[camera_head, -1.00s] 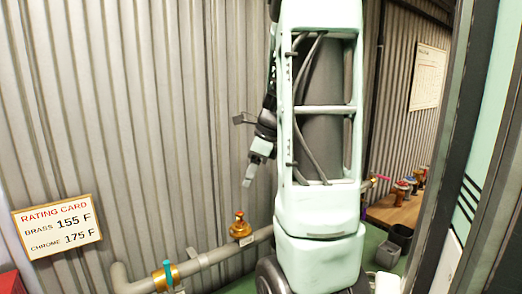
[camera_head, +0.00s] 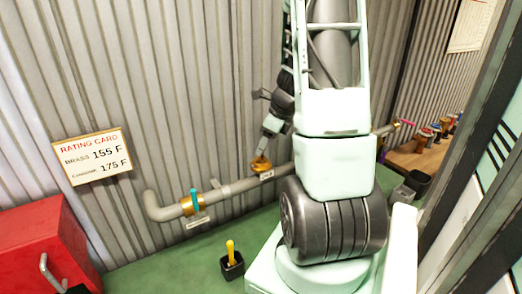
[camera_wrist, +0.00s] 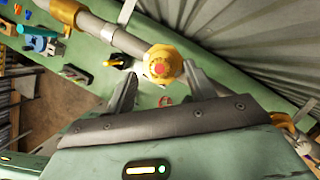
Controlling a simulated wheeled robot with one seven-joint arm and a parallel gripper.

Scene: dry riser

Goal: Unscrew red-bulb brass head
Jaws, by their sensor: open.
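The brass head (camera_head: 261,164) sits upright on the grey pipe (camera_head: 240,185) along the corrugated wall. In the wrist view the brass head (camera_wrist: 163,62) shows a red centre, seen from above. My gripper (camera_head: 266,151) is right at the head, pointing down. In the wrist view my gripper (camera_wrist: 160,72) is open, with one finger to each side of the head in the picture. I cannot tell how deep the fingers reach or whether they touch it.
A teal-handled valve (camera_head: 195,198) sits farther left on the pipe. A rating card (camera_head: 93,157) hangs on the wall, reading brass 155 F, chrome 175 F. A red cabinet (camera_head: 45,245) and a small black box with a yellow handle (camera_head: 231,264) stand at left. A wooden bench (camera_head: 410,158) holds several coloured heads.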

